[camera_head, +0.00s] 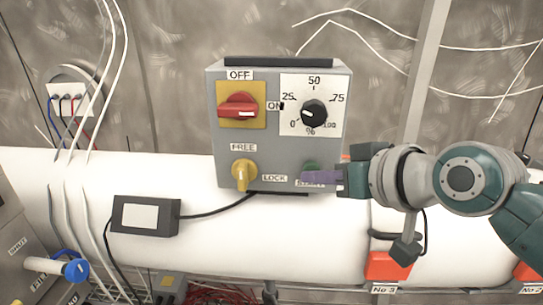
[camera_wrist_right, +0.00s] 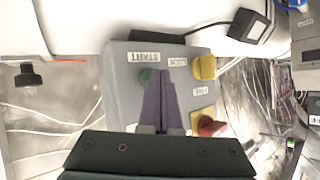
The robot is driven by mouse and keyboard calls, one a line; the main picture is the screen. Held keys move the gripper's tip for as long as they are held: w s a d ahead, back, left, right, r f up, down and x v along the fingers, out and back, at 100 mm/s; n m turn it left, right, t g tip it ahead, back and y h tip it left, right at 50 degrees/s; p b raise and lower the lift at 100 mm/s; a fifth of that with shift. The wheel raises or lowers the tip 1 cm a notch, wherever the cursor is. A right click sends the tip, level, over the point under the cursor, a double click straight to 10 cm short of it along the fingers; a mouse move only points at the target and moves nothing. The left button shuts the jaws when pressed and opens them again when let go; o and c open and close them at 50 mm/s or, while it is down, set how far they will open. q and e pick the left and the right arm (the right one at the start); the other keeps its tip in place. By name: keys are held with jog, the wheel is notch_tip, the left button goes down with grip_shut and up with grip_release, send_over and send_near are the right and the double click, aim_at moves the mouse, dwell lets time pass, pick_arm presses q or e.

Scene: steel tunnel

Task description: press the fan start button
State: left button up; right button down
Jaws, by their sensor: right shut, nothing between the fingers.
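The grey control box (camera_head: 262,155) sits in front of the white pipe. Its green start button (camera_head: 311,166) is at the lower right of its face, partly hidden by my right gripper (camera_head: 304,178). The START label below it is mostly covered. My right gripper comes in from the right, shut and empty, with its purple fingers across the front of the label, just below the button. In the right wrist view, the green button (camera_wrist_right: 144,75) shows beside the shut fingertips (camera_wrist_right: 161,74). I cannot tell whether they touch it. My left gripper is not in view.
The box also carries a red OFF/ON switch (camera_head: 238,107), a black percent dial (camera_head: 314,112) and a yellow FREE/LOCK knob (camera_head: 243,172). A small cabled box (camera_head: 145,215) lies on the pipe (camera_head: 190,245). A blue-ended handle (camera_head: 76,270) is at lower left.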

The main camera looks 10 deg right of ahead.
jog(key=shift+s+a+p, duration=0.2)
jog(key=shift+s+p, duration=0.35)
jog(key=shift+p, duration=0.05)
jog(key=s+a+p, duration=0.1)
jog(key=s+p, duration=0.3)
jog(key=s, duration=0.1)
jog(key=shift+s+a+p, duration=0.3)
jog(key=shift+s, duration=0.1)
